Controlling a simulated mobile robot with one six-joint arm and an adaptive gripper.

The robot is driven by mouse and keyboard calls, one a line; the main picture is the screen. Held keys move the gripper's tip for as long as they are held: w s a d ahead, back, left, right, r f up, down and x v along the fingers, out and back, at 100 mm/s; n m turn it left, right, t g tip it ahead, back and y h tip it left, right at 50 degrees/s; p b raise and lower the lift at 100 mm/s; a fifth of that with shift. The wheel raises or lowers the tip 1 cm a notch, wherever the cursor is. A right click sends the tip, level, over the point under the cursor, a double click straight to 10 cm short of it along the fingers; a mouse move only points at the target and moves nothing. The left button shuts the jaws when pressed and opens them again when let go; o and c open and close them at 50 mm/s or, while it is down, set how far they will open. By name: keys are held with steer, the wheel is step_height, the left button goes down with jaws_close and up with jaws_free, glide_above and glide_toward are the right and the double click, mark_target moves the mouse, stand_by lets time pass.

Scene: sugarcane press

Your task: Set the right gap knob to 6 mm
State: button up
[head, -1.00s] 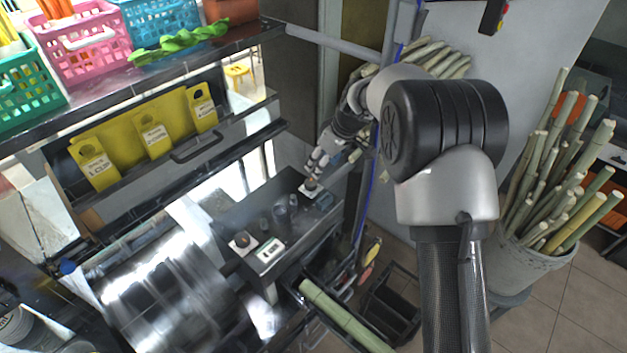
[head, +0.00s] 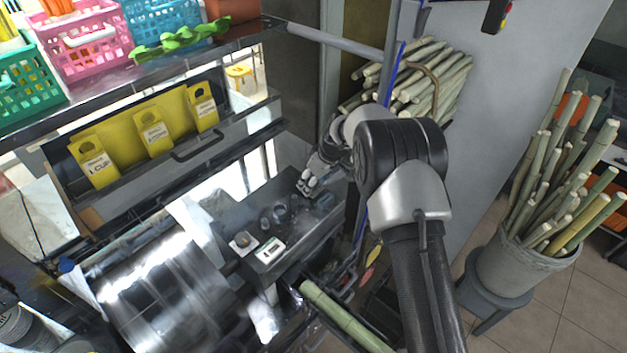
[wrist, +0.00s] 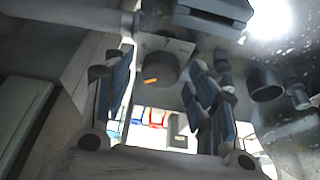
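The right gap knob (wrist: 156,71) is a dark round knob with an orange pointer mark, on a pale dial plate (wrist: 178,46) in the wrist view. The plate's markings are too small to read, so the setting cannot be told. My gripper (wrist: 160,76) has one finger on each side of the knob, apart, with a gap visible on the right side. Contact on the left cannot be told. In the head view my gripper (head: 308,183) is over the right end of the dark press top (head: 310,222) and covers this knob. The left knob (head: 242,241) sits beside a small lit display (head: 270,249).
Dark round posts (head: 281,212) stand between the two knobs; one shows close right of my fingers in the wrist view (wrist: 266,84). The shiny roller (head: 165,285) is at lower left. A blue upright (head: 393,75) and cane bundle (head: 425,80) are behind my arm.

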steer(key=c, duration=1)
